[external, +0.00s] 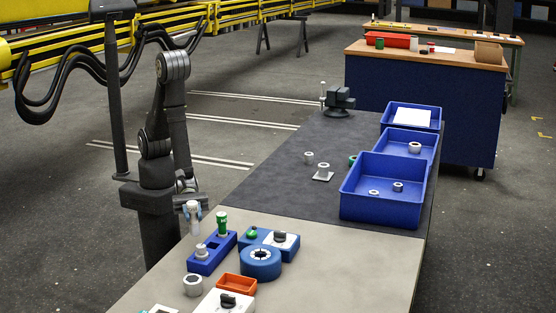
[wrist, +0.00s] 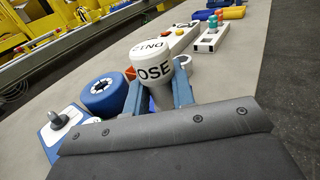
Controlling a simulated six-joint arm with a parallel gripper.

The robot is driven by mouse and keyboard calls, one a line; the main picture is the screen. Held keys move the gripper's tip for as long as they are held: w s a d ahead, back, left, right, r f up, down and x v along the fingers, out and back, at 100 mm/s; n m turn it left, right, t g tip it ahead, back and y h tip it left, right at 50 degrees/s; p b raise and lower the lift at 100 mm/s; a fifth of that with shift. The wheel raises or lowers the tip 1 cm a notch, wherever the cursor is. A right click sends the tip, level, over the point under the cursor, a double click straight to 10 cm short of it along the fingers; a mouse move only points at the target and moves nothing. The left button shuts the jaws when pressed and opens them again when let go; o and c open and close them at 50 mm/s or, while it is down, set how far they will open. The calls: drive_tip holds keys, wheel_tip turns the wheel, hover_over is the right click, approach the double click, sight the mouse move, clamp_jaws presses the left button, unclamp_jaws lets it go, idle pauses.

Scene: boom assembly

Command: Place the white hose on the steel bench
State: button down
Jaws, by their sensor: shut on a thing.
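The white hose (wrist: 152,62), a pale cylindrical piece with black lettering, stands between the two blue-grey fingers of my gripper (wrist: 158,88) in the wrist view. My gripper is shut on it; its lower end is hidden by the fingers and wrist. In the external view, my gripper (external: 192,203) is low over the left edge of the light grey bench top (external: 330,270), with the white hose (external: 194,216) hanging below it. They are beside a blue holder (external: 212,262). I cannot tell whether the hose touches anything.
The blue holder carries a green-topped piece (external: 222,224) and a grey-white one. A blue round part (external: 260,262), an orange tray (external: 237,285) and a white switch box (external: 224,302) are close by. Blue bins (external: 382,212) line the dark mat (external: 270,178). The bench's right front is clear.

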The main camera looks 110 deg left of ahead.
sight(195, 232)
drive_tip(key=shift+f, duration=3.15)
drive_tip(key=shift+f, duration=0.1)
drive_tip(key=c, duration=1.2)
unclamp_jaws()
drive_tip(key=shift+c, duration=0.2)
drive_tip(key=shift+s+a, duration=0.1)
drive_tip(key=shift+a, duration=0.05)
drive_tip(key=v, duration=1.1)
drive_tip(key=shift+s+a, duration=0.25)
drive_tip(key=shift+a, duration=0.05)
